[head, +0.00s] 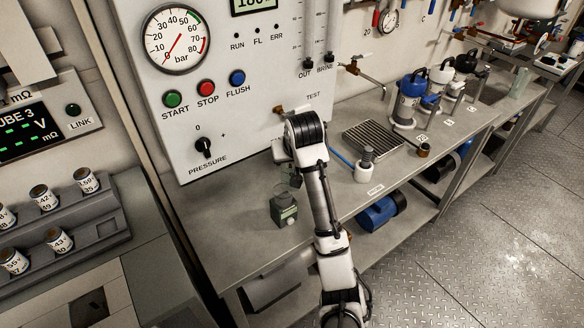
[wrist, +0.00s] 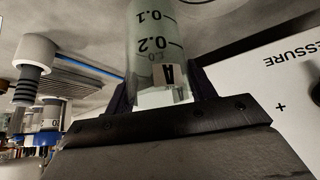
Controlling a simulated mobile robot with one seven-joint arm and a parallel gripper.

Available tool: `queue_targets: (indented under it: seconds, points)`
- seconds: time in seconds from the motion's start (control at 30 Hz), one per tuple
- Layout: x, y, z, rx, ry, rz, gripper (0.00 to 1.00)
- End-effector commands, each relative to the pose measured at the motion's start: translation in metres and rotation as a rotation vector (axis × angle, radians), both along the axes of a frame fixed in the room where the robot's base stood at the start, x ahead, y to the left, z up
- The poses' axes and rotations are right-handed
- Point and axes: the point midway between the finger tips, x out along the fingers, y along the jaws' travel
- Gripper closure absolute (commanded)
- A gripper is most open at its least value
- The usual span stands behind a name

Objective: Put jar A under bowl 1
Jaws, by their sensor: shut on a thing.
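Jar A (wrist: 152,35) is a clear graduated cylinder with an "A" label, seen upside down in the wrist view. The dark fingers of my gripper (wrist: 163,88) are shut on it, one on each side. In the head view my gripper (head: 283,158) is over the near left of the bench, before the control panel, partly hidden by my arm. Below it stands a grey-green block with a small label (head: 284,212); a clear part shows at its top, and I cannot tell whether that is the jar. Bowl 1 cannot be told apart; the small bench labels are unreadable.
Several filter housings, the nearest with a blue head (head: 408,98), stand on the bench (head: 325,218) at the right. The control panel (head: 215,110) rises behind my gripper.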

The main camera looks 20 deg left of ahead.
Motion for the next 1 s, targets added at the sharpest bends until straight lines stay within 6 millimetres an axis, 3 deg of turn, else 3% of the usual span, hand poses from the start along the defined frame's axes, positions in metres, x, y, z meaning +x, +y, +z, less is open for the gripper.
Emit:
queue_targets:
  seconds: [0.3,0.67,0.7,0.83,1.0]
  points:
    - [-0.001,0.000,-0.037,0.000,0.002,0.000,0.68]
    - [0.000,0.000,-0.041,0.000,0.001,0.001,0.68]
    - [0.000,0.000,-0.040,0.000,0.001,0.001,0.40]
    - [0.000,0.000,-0.040,0.000,0.001,0.001,0.23]
    - [0.000,0.000,-0.040,0.000,0.001,0.001,0.23]
